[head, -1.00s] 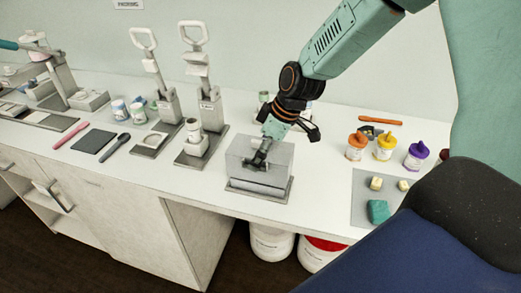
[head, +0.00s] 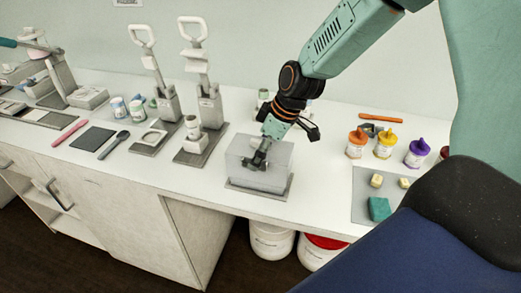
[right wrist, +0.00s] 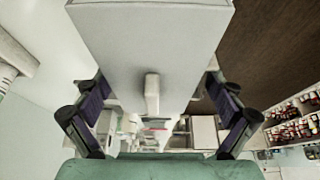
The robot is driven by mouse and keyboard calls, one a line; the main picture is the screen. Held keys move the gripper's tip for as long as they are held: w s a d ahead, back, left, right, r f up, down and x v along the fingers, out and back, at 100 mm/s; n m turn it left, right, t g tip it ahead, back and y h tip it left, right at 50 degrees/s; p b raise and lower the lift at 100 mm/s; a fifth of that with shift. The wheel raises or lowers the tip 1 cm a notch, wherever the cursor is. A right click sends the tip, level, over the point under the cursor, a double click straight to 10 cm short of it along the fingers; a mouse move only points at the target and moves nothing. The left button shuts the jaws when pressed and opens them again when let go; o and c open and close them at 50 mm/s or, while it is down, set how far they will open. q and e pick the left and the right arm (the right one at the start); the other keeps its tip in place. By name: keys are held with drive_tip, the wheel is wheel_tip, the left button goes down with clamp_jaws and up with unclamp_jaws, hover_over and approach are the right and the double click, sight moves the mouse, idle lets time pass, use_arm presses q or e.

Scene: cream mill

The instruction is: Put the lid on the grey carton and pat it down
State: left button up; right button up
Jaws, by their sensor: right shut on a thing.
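The lid (head: 278,158) is a pale grey, box-like cover in the middle of the bench in the head view. It stands over the grey carton, which it hides, on a flat grey base plate (head: 235,184). My right gripper (head: 258,160) reaches down to the lid from above and is shut on it. In the right wrist view the lid (right wrist: 150,40) fills the upper middle, with a small pale grip (right wrist: 152,92) between the two dark fingers of my right gripper (right wrist: 155,105). Whether the lid is fully seated cannot be told. My left gripper is not in view.
Two lever presses (head: 210,105) stand left of the lid. On the right are lidded jars (head: 386,145) and a grey mat (head: 365,184) with a teal block (head: 379,209). White buckets (head: 271,240) stand under the bench. Bare bench top lies between lid and mat.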

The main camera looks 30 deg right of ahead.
drive_tip(key=shift+f+b, duration=0.55)
idle(0.6)
drive_tip(key=shift+f, duration=0.25)
drive_tip(key=o, duration=0.8)
drive_tip(key=shift+r, duration=0.2)
drive_tip(key=shift+r+p, duration=3.05)
drive_tip(key=shift+r, duration=0.35)
drive_tip(key=shift+s+f, duration=0.1)
drive_tip(key=shift+s, duration=0.05)
